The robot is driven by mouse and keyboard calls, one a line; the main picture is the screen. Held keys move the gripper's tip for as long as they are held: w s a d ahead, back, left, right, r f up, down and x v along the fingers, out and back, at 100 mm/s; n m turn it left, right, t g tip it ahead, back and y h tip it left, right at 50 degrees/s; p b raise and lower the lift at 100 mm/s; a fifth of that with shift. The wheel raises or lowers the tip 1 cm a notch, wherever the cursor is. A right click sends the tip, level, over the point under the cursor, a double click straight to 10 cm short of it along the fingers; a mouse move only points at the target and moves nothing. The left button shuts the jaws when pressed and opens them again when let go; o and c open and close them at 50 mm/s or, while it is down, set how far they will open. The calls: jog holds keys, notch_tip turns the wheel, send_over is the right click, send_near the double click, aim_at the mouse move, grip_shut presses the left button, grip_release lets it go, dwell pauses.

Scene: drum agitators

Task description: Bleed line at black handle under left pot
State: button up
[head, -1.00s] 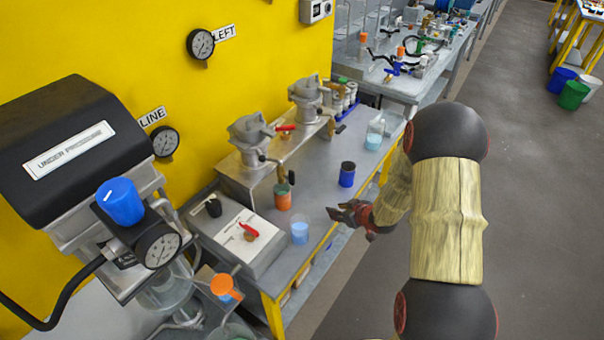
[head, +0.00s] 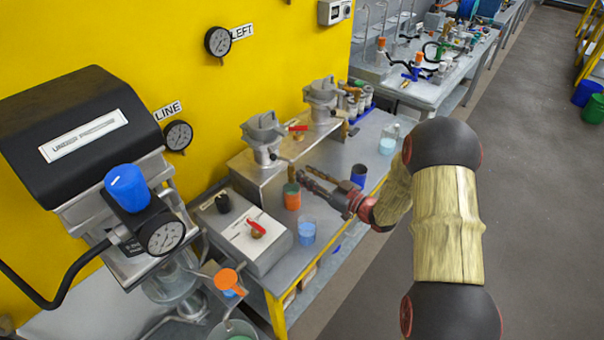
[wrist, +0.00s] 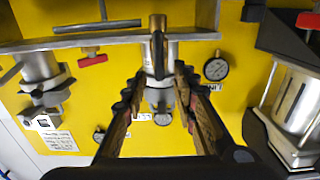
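The left pot (head: 264,137) is the nearer grey metal pot on the raised metal stand. Its brass outlet (head: 291,173) points down over an orange cup with a dark green rim (head: 292,198). In the wrist view, which looks upside down, the left pot (wrist: 160,92) is central. Its brass outlet (wrist: 157,22) and dark handle (wrist: 157,52) show between my fingers. My gripper (head: 303,175) is open and empty, with its fingertips just right of the outlet. It also shows open in the wrist view (wrist: 157,84). I cannot tell whether it touches the handle.
A second pot (head: 321,97) with a red handle (head: 298,128) stands behind. A blue cup (head: 358,175) is close to my gripper, and a clear cup of blue liquid (head: 306,232) stands in front. A white-topped box with a red handle (head: 257,228) is nearer. LINE gauge (head: 178,135) is on the wall.

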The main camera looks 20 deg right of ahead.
jog(key=shift+x, duration=1.45)
jog(key=shift+c, duration=0.8)
grip_shut()
